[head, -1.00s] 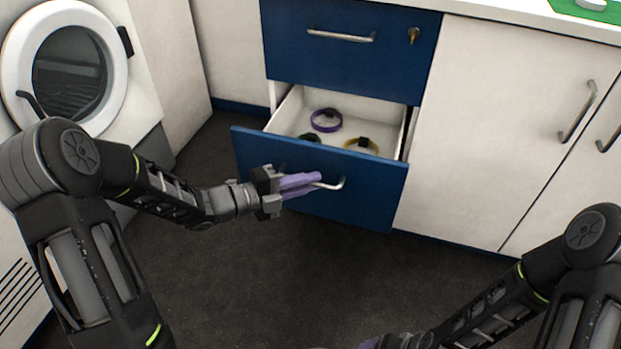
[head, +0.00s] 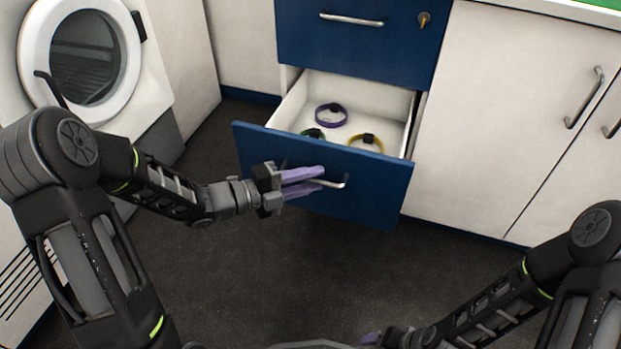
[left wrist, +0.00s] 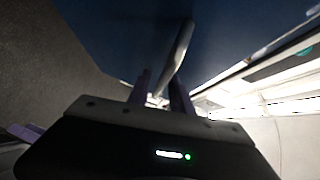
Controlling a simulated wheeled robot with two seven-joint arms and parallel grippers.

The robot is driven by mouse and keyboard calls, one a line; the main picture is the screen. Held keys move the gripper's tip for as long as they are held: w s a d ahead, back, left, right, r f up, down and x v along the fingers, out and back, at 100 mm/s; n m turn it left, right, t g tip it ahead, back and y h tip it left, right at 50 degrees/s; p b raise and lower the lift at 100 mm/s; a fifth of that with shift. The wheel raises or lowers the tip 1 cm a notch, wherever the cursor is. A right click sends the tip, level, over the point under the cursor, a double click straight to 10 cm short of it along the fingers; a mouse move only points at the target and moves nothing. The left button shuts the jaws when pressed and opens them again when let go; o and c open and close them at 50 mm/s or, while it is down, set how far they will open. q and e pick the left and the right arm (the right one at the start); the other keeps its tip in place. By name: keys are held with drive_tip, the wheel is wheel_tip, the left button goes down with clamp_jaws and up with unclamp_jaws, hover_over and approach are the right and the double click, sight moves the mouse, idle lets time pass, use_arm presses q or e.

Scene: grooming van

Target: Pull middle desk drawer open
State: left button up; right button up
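The middle desk drawer (head: 223,195) has a blue front and stands well open below the closed blue top drawer (head: 390,45). Its white inside shows. My left gripper (head: 322,177) is at the left part of the drawer's metal handle (head: 345,181), its purple fingers on either side of the bar and seemingly shut on it. In the left wrist view the handle (left wrist: 180,50) runs down between the two fingers (left wrist: 160,92). My right gripper (head: 372,339) is low at the bottom edge, mostly cut off, and its opening cannot be seen.
Purple (head: 331,115), green (head: 313,134) and yellow (head: 366,143) collars lie in the drawer. A key (head: 424,19) sits in the top drawer. White cabinet doors (head: 510,120) are at right, a round-doored machine (head: 150,80) at left. The dark floor (head: 270,270) is clear.

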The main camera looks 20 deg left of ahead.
use_arm(q)
drive_tip(key=shift+o, duration=0.4)
drive_tip(key=shift+s+a, duration=0.15)
drive_tip(key=shift+a, duration=0.05)
drive_tip(key=p+v, duration=0.2)
drive_tip(key=v, duration=0.5)
drive_tip(key=shift+s+a, duration=0.15)
drive_tip(key=shift+a, duration=0.05)
